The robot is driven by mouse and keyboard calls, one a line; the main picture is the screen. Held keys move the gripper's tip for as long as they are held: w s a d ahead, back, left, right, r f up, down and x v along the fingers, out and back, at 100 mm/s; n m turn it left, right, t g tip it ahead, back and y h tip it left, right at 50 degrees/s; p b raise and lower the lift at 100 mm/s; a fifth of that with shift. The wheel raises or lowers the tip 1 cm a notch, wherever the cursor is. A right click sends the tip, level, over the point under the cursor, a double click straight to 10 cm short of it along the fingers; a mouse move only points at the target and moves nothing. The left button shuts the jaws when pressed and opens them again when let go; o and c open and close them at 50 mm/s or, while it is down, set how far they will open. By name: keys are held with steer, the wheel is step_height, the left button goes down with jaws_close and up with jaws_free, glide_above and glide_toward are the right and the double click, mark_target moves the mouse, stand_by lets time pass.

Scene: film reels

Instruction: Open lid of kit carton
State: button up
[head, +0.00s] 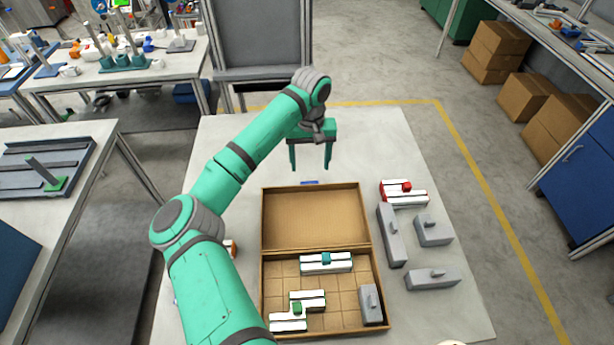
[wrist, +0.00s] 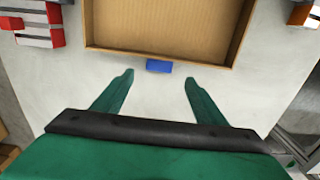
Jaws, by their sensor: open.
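The kit carton (head: 378,262) is brown cardboard and stands on the pale table. Its lid (head: 315,218) is swung open to the far side, with its inner face showing; whether it lies fully flat I cannot tell. The lid also shows in the wrist view (wrist: 165,25). A small blue tab (head: 309,183) sits at the lid's far edge, and it shows in the wrist view (wrist: 159,66). My gripper (head: 310,168) is open and empty, just beyond the tab. In the wrist view its fingertips (wrist: 159,77) are spread to either side of the tab, apart from it.
The carton's gridded base holds white blocks with a teal piece (head: 326,258), a green piece (head: 297,308) and a grey block (head: 371,304). Right of it stand a red-and-white part (head: 403,192) and several grey blocks (head: 392,235). The table's far end (head: 240,135) is clear.

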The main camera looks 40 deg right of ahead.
step_height(320, 180, down, 9)
steer(key=shift+r, duration=0.15)
stand_by(0.4)
steer(key=c, duration=1.5)
steer(key=shift+d, duration=0.1)
